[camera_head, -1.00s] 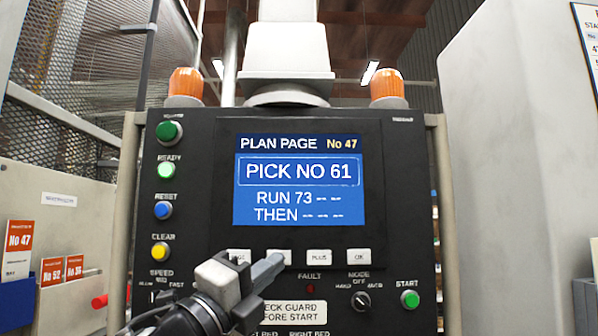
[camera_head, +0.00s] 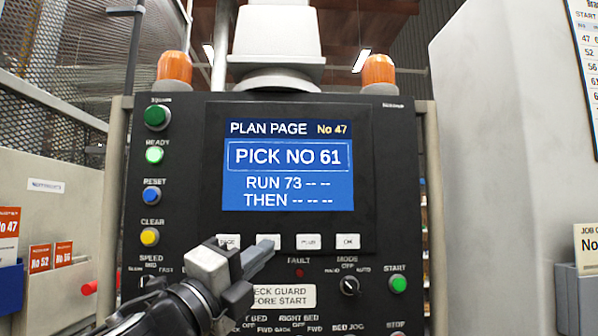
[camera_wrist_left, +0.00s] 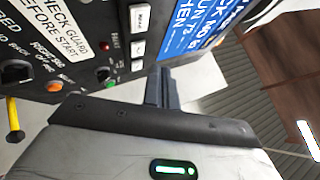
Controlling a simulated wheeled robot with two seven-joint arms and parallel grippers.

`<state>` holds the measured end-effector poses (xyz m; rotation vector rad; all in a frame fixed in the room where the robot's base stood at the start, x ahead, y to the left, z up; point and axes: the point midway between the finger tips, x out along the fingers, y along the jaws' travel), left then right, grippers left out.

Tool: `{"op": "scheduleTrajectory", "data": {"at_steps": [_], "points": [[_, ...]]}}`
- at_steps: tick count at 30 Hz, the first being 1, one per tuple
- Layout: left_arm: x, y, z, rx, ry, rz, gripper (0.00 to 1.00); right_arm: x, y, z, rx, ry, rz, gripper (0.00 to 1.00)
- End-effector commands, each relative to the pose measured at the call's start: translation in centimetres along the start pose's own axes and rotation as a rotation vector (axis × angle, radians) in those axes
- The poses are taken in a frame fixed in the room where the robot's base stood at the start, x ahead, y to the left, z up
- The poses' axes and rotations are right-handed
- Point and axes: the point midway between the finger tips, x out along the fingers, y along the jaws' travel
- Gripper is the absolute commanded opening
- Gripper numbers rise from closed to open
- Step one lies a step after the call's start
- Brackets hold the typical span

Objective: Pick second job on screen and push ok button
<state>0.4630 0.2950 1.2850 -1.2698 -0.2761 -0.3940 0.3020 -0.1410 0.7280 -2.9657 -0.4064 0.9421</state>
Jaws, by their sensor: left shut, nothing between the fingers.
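The screen (camera_head: 288,188) on the black panel reads "PLAN PAGE No 47", with "PICK NO 61" boxed, then "RUN 73" and "THEN" with dashes. Below it is a row of white buttons: PAGE (camera_head: 228,240), a second button (camera_head: 272,237) whose label is hidden by my finger, PLUS (camera_head: 308,242) and OK (camera_head: 347,241). My left gripper (camera_head: 264,246) is shut and empty, its tips in front of the second button; I cannot tell whether they touch it. The fingers also show in the left wrist view (camera_wrist_left: 164,88). My right gripper is not in view.
Green, blue and yellow buttons line the panel's left side. The MODE knob (camera_head: 349,286) and green START button (camera_head: 398,284) sit lower right. Orange cards (camera_head: 40,257) stand at left. A list sheet (camera_head: 588,60) and a job card (camera_head: 588,246) are at right.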

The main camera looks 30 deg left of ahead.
Motion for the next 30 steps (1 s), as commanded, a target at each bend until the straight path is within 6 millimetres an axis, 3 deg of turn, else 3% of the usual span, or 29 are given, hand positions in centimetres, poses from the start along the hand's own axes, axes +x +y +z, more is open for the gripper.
{"op": "scheduleTrajectory", "data": {"at_steps": [5,11,15,17,21,25,30], "points": [[-0.4,5.8,-2.2,-0.170,0.030,0.103,0.00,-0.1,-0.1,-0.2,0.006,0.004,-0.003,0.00],[-4.0,17.5,-7.9,-0.552,0.041,0.334,0.00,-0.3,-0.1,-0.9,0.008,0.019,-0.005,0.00],[-8.7,24.8,-12.6,-0.833,-0.004,0.506,0.00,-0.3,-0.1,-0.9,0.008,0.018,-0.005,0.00],[-11.2,27.5,-14.7,-0.952,-0.038,0.579,0.00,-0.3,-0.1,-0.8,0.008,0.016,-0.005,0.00],[-18.0,32.6,-19.8,-1.224,-0.153,0.745,0.00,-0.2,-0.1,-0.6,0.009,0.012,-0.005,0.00],[-24.6,35.5,-24.1,-1.452,-0.297,0.877,0.00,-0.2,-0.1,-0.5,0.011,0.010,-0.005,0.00],[-31.5,36.9,-28.4,-1.665,-0.483,0.991,0.00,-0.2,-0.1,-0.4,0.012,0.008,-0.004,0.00]]}}
